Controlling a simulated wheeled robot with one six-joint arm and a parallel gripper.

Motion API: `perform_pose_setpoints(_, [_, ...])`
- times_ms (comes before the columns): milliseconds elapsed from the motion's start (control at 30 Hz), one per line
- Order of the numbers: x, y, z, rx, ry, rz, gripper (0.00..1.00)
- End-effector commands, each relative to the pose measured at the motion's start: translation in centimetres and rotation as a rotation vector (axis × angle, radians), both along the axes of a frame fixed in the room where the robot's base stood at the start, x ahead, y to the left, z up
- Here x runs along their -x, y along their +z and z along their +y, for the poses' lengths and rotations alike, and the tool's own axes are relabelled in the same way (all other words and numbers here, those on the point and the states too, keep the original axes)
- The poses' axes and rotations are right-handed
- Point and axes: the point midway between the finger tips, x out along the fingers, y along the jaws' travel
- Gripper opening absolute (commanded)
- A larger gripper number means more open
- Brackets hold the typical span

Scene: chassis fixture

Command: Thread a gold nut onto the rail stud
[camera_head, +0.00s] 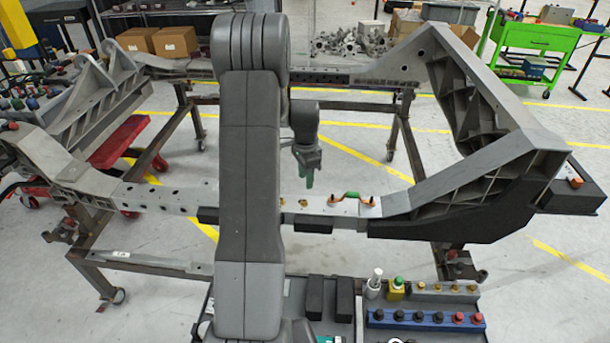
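My gripper (308,182) hangs over the chassis rail (250,198), its green fingertips pointing down. They are a little above two small gold fittings on the rail: one fitting (303,203) just below the tips, another (281,201) to its left. I cannot tell whether these are nuts or studs. The fingers are too small to show a gap or anything held. Several gold pieces (437,287) sit in a row on a grey strip on the tray at the lower right.
The tray (400,333) at the bottom also holds a blue strip (425,320) with dark and red knobs, black blocks (329,298), a white cylinder (374,280) and a yellow block with a green top (396,288). The big angled frame (480,120) rises at the right.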

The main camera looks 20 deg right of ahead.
Motion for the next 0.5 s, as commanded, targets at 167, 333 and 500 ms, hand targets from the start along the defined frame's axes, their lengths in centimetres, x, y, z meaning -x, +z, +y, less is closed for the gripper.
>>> perform_pose_setpoints(167, [0.1, -0.5, 0.0, 0.0, 0.01, 0.0, 0.38])
perform_pose_setpoints(333, [0.1, -2.1, 0.0, -0.001, 0.01, 0.002, 0.38])
perform_pose_setpoints(500, [0.1, -4.2, 0.0, -0.001, 0.009, 0.001, 0.38])
